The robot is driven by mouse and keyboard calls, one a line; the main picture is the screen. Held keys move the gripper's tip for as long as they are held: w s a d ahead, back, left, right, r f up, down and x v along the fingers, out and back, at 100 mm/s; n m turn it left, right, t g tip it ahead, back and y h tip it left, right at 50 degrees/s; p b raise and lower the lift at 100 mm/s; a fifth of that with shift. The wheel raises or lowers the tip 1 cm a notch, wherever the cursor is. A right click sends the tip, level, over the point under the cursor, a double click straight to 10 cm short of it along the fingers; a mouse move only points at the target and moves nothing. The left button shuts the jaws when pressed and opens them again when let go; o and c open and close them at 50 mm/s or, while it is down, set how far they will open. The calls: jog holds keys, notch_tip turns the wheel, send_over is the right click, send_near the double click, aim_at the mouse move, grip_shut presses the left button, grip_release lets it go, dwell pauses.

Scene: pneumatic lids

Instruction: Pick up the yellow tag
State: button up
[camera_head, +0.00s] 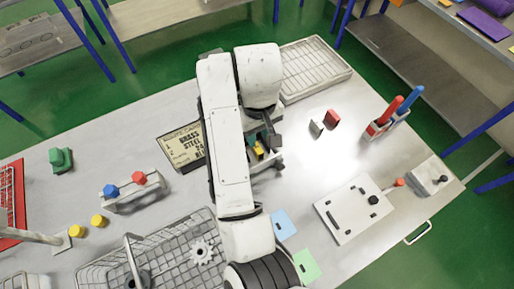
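My gripper (266,162) points down over the middle of the metal table, at the end of my white arm. A small yellow piece (258,149), perhaps the yellow tag, shows right at the gripper, beside a dark green bit. My arm and the gripper body partly cover it. I cannot tell whether the fingers are around it or beside it, or whether they are open or shut.
A lettered sign (181,150) lies left of my arm, and a wire basket (185,235) stands front left. A white plate with slots (347,212), pale tray (316,66) and red-and-blue-handled tools (388,115) are to the right. Table between gripper and plate is clear.

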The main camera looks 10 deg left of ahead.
aim_at(257, 150)
jog(key=shift+w+a+f+b, duration=0.15)
jog(key=shift+f+b, duration=0.3)
jog(key=shift+f, duration=0.4)
jog(key=shift+s+a+f+b, duration=0.1)
jog(key=shift+f+b, duration=0.35)
jog(key=shift+f, duration=0.35)
jog(key=shift+w+a+f+p, duration=0.15)
jog(key=shift+f+p, duration=0.3)
jog(key=shift+f, duration=1.1)
grip_shut()
